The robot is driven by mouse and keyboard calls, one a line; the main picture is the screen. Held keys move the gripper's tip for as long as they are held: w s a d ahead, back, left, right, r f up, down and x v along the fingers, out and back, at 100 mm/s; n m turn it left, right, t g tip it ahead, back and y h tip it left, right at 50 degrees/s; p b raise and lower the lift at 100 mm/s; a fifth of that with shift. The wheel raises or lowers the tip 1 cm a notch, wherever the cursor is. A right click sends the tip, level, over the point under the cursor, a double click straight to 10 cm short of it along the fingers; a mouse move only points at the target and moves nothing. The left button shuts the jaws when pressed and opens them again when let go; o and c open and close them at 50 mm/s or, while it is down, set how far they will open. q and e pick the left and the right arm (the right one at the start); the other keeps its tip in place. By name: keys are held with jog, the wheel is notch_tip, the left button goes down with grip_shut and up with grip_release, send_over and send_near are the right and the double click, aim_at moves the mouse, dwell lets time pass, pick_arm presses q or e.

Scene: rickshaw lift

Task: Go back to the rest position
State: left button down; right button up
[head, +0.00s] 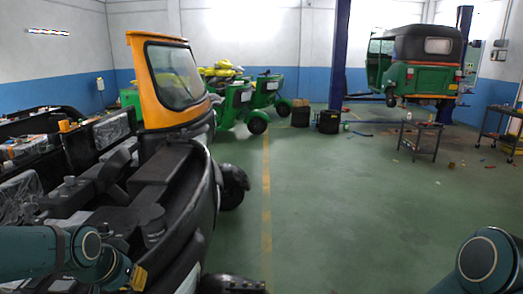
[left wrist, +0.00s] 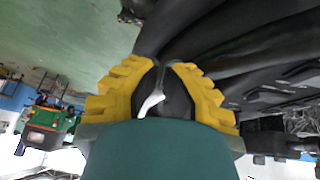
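My left gripper (head: 138,278) is at the bottom left of the head view, low beside the black body of the nearest rickshaw (head: 205,205). This rickshaw has an orange windscreen frame and an open, dark interior. In the left wrist view, the yellow fingers (left wrist: 165,68) lean toward each other around a dark area. A small white piece (left wrist: 151,102) shows between them; I cannot tell whether it is held. Dark curved surfaces lie beyond the fingertips. My right arm shows at the bottom right of the head view, but its gripper is out of view.
Green rickshaw fronts (head: 236,103) stand at the back. A green rickshaw with a black roof (head: 425,50) is raised at the back right. Black boxes (head: 328,122) and a small metal table (head: 419,127) stand on the floor. The green floor in the middle is clear.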

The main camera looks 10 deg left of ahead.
pick_arm(q)
jog(key=d+f+g+h, duration=0.2)
jog(key=d+f, duration=1.2)
jog(key=f, duration=0.4)
jog(key=s+d+f+g+h, duration=0.1)
jog(key=s+d+f+g, duration=0.1)
jog(key=s+d+f, duration=0.8)
jog(key=shift+f+n, duration=0.3)
jog(key=shift+f, duration=0.6)
jog(key=shift+s, duration=0.1)
